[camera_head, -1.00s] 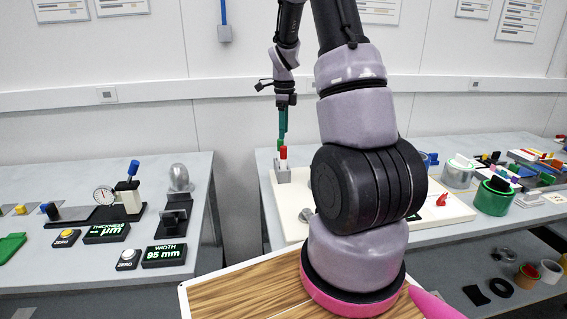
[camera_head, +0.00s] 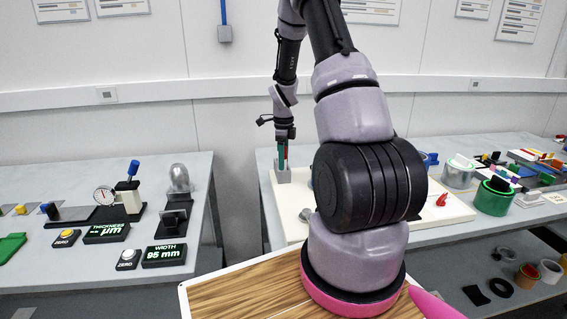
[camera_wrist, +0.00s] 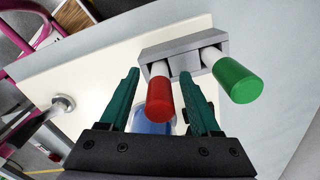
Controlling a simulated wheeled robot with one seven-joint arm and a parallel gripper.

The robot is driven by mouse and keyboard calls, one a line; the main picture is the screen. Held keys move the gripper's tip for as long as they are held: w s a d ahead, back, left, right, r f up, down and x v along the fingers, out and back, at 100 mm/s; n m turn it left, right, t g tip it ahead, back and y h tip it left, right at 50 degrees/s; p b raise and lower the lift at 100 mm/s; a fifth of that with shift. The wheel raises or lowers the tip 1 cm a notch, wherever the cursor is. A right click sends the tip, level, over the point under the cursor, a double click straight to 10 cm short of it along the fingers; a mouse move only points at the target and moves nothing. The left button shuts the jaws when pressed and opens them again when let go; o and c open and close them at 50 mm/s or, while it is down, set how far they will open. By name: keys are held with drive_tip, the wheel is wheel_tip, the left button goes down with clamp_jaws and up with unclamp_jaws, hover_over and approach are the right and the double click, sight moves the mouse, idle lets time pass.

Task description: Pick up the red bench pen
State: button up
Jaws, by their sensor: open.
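The red bench pen (camera_wrist: 160,99) stands in a small grey holder block (camera_wrist: 183,50), with its red cap and white barrel showing in the wrist view. A green pen (camera_wrist: 236,80) stands beside it in the same holder, to the right. My gripper (camera_wrist: 166,84) is open, with one teal finger on the left of the red pen and one on its right. The right finger lies between the two pens. In the head view my gripper (camera_head: 282,154) is low over the holder (camera_head: 282,174), and the red pen (camera_head: 286,156) is mostly hidden by the fingers.
The holder stands on a white board (camera_head: 448,210) on the right bench. A green tape roll (camera_head: 493,199) and a clear roll (camera_head: 458,176) stand to the right. Gauges and a width display (camera_head: 164,255) are on the left bench, across a gap.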

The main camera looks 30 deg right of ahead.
clamp_jaws()
wheel_tip(320, 180, up, 10)
idle(0.6)
drive_tip(key=c, duration=0.8)
unclamp_jaws()
clamp_jaws()
